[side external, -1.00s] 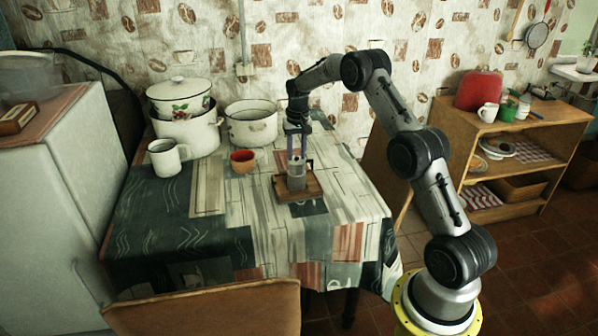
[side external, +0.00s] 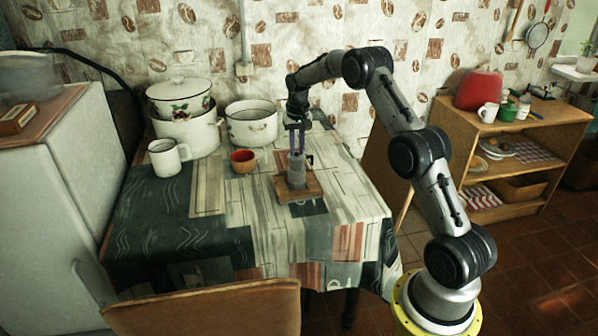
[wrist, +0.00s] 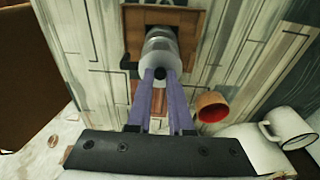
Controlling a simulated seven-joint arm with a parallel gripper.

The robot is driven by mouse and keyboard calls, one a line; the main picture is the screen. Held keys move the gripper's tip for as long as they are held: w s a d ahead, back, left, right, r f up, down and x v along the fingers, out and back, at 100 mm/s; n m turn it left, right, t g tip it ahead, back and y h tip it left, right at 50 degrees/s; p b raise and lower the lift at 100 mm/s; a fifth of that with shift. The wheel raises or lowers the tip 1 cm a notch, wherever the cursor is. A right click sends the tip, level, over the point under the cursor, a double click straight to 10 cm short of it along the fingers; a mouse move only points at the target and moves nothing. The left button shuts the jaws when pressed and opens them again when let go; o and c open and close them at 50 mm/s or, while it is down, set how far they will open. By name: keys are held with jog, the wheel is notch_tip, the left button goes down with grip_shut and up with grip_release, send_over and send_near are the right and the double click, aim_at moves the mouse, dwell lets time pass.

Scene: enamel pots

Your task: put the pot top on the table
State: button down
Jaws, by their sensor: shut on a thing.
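The grey metal pot top (side external: 297,163) is in my gripper (side external: 296,149), above the small wooden board (side external: 314,190) on the table (side external: 225,225). In the wrist view, the purple fingers of my gripper (wrist: 160,77) are shut at the dark knob of the grey pot top (wrist: 160,50). The pot top looks slightly tilted in the side view. A grey lower part (side external: 296,183) shows under it near the board. I cannot tell whether the two touch.
White enamel pots (side external: 251,124) and a lidded pot (side external: 180,98) stand at the back left. A white mug (side external: 165,158) and a red-orange cup (side external: 243,162) stand left of the board.

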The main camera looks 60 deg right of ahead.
jog(key=shift+r, duration=1.55)
jog(key=shift+s+d+r, duration=0.1)
jog(key=shift+s+d, duration=0.05)
jog(key=shift+s, duration=0.1)
jog(key=s+d+r, duration=0.2)
jog(key=s, duration=0.7)
jog(key=s+d+r, duration=0.1)
jog(key=s+r, duration=0.1)
jog(key=s, duration=0.8)
jog(key=w+d+f, duration=0.9)
jog(key=d+f, duration=0.1)
jog(key=f, duration=0.3)
jog(key=shift+w, duration=0.4)
jog(key=shift+f, duration=0.15)
